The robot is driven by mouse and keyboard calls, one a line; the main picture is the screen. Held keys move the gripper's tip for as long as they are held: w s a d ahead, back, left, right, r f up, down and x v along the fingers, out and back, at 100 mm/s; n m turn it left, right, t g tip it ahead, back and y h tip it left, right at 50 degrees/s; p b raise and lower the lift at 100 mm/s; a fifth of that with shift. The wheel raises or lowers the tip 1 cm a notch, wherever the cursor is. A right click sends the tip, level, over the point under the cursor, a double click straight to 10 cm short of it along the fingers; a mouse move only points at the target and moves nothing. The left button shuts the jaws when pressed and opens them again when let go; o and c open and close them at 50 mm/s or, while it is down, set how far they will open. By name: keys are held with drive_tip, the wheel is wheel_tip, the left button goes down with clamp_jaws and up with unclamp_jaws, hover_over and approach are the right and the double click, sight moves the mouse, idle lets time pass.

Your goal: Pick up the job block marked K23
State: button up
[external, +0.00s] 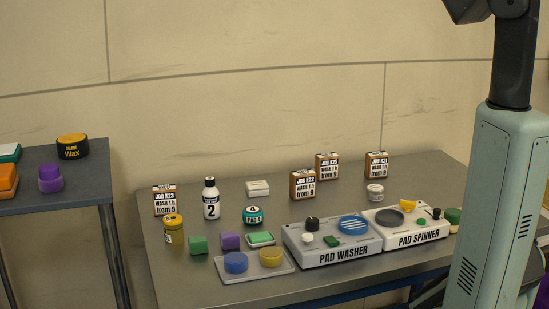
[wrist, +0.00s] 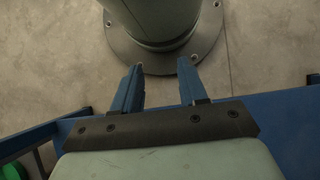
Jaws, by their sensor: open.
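The job block that reads K23 (external: 164,201) stands upright at the left end of the grey table, a brown block with a white label. Three similar job blocks stand further right: one in the middle (external: 303,185), one behind it (external: 327,166), and one that appears to read K21 (external: 376,165). The small print on the middle two is hard to read. My gripper (wrist: 160,70) shows in the wrist view with two blue fingers apart and nothing between them. It is outside the external view, and no job block shows in the wrist view.
A yellow-lidded jar (external: 173,229) stands just in front of the K23 block, and a white bottle marked 2 (external: 211,199) stands to its right. The pad washer (external: 333,242) and pad spinner (external: 407,223) fill the front right. A side table (external: 60,200) is at left.

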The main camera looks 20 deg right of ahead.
drive_tip(key=shift+o, duration=0.2)
drive_tip(key=o, duration=0.5)
drive_tip(key=shift+w, duration=0.1)
